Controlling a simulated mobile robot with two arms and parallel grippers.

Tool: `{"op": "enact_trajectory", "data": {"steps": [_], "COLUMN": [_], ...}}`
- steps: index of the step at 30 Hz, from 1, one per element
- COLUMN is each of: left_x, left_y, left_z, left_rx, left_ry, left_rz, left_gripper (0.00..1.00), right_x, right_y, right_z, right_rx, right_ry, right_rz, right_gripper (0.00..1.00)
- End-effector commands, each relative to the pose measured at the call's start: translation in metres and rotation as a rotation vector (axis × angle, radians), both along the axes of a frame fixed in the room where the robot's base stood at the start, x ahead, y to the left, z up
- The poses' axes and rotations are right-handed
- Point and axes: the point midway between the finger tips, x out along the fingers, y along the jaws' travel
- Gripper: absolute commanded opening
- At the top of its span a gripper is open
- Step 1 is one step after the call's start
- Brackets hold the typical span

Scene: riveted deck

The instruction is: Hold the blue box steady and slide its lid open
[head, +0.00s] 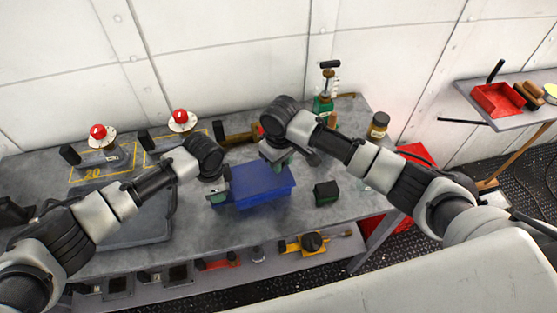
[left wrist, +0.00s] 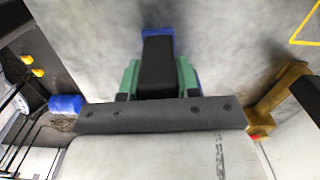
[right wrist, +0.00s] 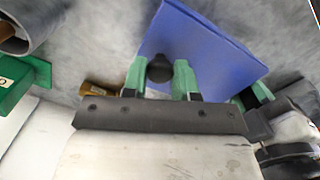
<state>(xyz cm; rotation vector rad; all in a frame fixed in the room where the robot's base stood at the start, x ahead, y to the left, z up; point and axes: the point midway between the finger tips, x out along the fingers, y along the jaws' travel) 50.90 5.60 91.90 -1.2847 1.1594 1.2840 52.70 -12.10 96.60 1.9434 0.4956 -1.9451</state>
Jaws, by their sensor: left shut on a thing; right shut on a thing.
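The blue box (head: 262,198) stands on the grey workbench, with its flat blue lid (head: 262,180) on top. The lid also shows in the right wrist view (right wrist: 205,45). My left gripper (head: 220,195) is at the box's left side. In the left wrist view its green fingers are shut on a black handle (left wrist: 158,68), with blue box edges just beyond it. My right gripper (head: 282,164) is over the lid's far part. In the right wrist view its green fingers are shut on a dark round knob (right wrist: 160,69) on the lid. The inside of the box is hidden.
A green pump-like bottle (head: 323,105) and an amber jar (head: 378,125) stand at the back right. Red-knobbed dials (head: 98,135) stand at the back left. Bare bench lies in front of the box.

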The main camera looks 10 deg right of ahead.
Motion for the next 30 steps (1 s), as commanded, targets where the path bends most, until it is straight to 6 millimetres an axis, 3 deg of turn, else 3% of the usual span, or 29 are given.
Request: {"op": "enact_trajectory", "data": {"steps": [6,12,23,24,28,30], "left_x": [0.0,0.0,0.0,0.0,0.0,0.0], "left_y": [0.002,0.002,0.002,0.002,0.002,0.002], "left_z": [-0.001,-0.001,-0.001,-0.001,-0.001,-0.001], "left_rx": [0.003,0.003,0.004,0.004,0.004,0.004], "left_ry": [0.002,0.002,0.002,0.002,0.002,0.002], "left_rz": [0.001,0.001,0.0,0.0,0.001,0.001], "left_gripper": [0.0,0.0,0.0,0.0,0.0,0.0], "right_x": [0.006,0.01,0.011,0.011,0.011,0.01], "right_y": [-0.057,-0.092,-0.098,-0.098,-0.097,-0.097], "right_z": [-0.001,0.0,0.0,0.0,0.0,0.0], "right_rx": [-0.007,-0.005,-0.005,-0.005,-0.004,-0.004], "right_ry": [0.001,-0.001,-0.001,-0.001,-0.002,-0.002], "right_rz": [-0.009,-0.008,-0.004,-0.004,-0.004,-0.003], "right_gripper": [0.0,0.0,0.0,0.31,0.51,0.55]}}
